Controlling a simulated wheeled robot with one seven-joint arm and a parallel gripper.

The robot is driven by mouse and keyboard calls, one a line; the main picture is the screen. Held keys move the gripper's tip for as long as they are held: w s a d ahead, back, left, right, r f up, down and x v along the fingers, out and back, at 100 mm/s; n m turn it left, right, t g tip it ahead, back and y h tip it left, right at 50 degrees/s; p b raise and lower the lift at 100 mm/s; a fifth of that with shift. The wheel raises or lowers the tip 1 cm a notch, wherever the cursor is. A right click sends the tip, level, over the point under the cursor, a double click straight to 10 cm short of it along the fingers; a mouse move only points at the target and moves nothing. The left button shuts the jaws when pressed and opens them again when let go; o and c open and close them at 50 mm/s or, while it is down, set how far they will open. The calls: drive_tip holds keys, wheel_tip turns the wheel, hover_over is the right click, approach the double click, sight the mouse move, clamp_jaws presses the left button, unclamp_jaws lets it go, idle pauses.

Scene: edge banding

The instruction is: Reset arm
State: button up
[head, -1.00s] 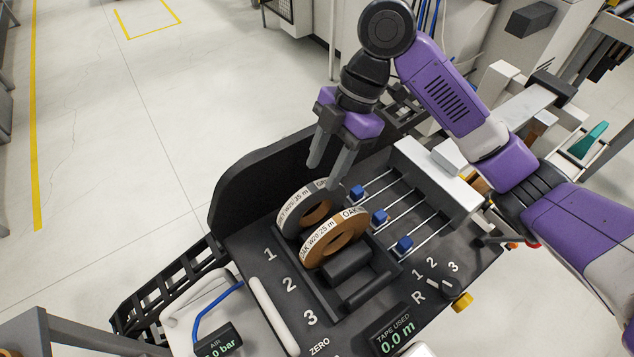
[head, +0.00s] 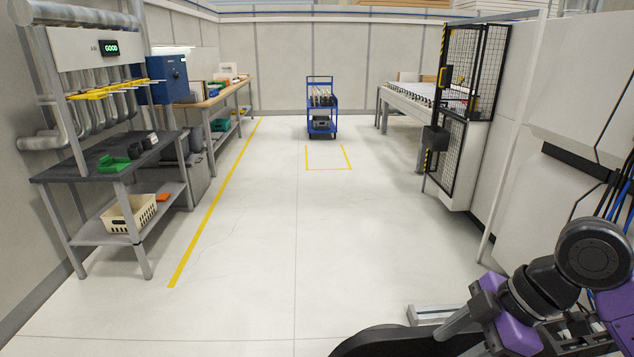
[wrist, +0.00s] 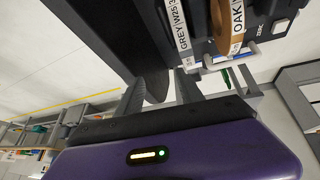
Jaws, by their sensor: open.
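My gripper (head: 452,343) shows at the lower right of the head view, with its purple body and grey fingers pointing down and left. In the wrist view its two fingers (wrist: 158,90) stand apart with nothing held between them. A roll labelled GREY (wrist: 184,38) and a brown roll labelled OAK (wrist: 233,28) show at the top of the wrist view, apart from the fingers. A dark curved panel (head: 395,343) lies below and left of the gripper in the head view. The rolls are out of the head view.
A bench with a cream basket (head: 127,218) stands at the left. A blue cart (head: 321,108) stands at the far middle, behind a yellow floor marking (head: 328,168). A mesh fence (head: 470,90) and white machine (head: 555,180) stand at the right. The middle floor is clear.

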drive_tip(key=w+r+t, duration=0.1)
drive_tip(key=w, duration=0.1)
drive_tip(key=w+r+m+t, duration=0.1)
drive_tip(key=w, duration=0.1)
drive_tip(key=w+a+r+m+t+y, duration=0.1)
drive_tip(key=w+r+t, duration=0.1)
drive_tip(key=shift+a, duration=0.1)
drive_tip(key=w+a+r+m+t, duration=0.2)
drive_tip(key=w+r+m+t, duration=0.3)
drive_tip(key=r+m+t, duration=0.5)
drive_tip(key=s+f+m+h, duration=0.1)
drive_tip(key=s+f, duration=0.6)
drive_tip(key=s, duration=0.7)
drive_tip(key=s+f+m+h, duration=0.1)
drive_tip(key=s+f+h, duration=0.2)
drive_tip(key=s+f, duration=0.4)
drive_tip(key=s+f+m+g+h, duration=0.1)
drive_tip(key=s+f, duration=0.6)
drive_tip(key=s, duration=1.5)
drive_tip(key=shift+f+m+h, duration=0.4)
drive_tip(key=shift+m+h, duration=0.2)
